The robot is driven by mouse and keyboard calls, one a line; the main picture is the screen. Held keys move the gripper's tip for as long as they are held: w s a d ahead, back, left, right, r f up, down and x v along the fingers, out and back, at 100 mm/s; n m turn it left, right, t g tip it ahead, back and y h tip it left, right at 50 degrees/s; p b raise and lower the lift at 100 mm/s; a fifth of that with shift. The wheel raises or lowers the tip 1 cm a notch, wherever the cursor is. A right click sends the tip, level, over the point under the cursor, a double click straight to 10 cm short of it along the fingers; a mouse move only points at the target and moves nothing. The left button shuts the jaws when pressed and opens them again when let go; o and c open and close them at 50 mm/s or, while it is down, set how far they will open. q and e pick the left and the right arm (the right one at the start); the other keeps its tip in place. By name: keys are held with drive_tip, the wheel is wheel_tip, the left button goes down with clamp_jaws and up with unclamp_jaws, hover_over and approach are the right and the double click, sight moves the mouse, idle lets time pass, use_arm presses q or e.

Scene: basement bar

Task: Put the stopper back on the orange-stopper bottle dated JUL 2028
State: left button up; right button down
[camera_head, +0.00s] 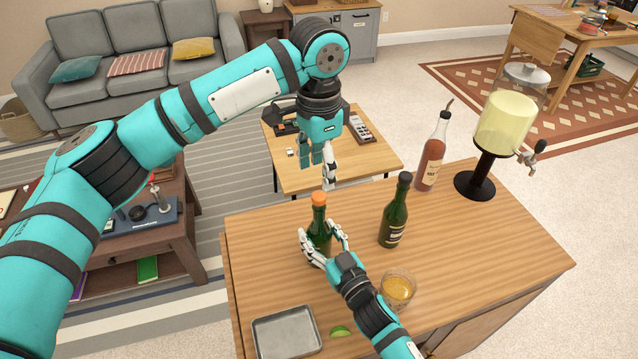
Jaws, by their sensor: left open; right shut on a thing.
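The green bottle (318,226) with an orange stopper (318,198) at its top stands upright on the wooden counter (270,285). The stopper looks seated on the neck. The bottle's label and date are hidden behind my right gripper. My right gripper (321,240) is shut on the bottle's body, its fingers around both sides. My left gripper (318,170) is open and empty, pointing down just above the stopper and apart from it.
A dark-capped green bottle (396,213), a pinkish bottle with a pourer (433,155) and a drink dispenser (505,122) stand to the right. A glass of amber drink (398,290), lime wedge (341,331) and metal tray (287,334) are in front.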

use_arm(q)
wheel_tip(320, 180, up, 6)
drive_tip(key=shift+f, duration=0.2)
use_arm(e)
drive_tip(key=shift+c, duration=1.8)
unclamp_jaws()
drive_tip(key=v, duration=1.2)
use_arm(q)
drive_tip(key=shift+f, duration=0.1)
use_arm(e)
drive_tip(key=shift+d, duration=0.1)
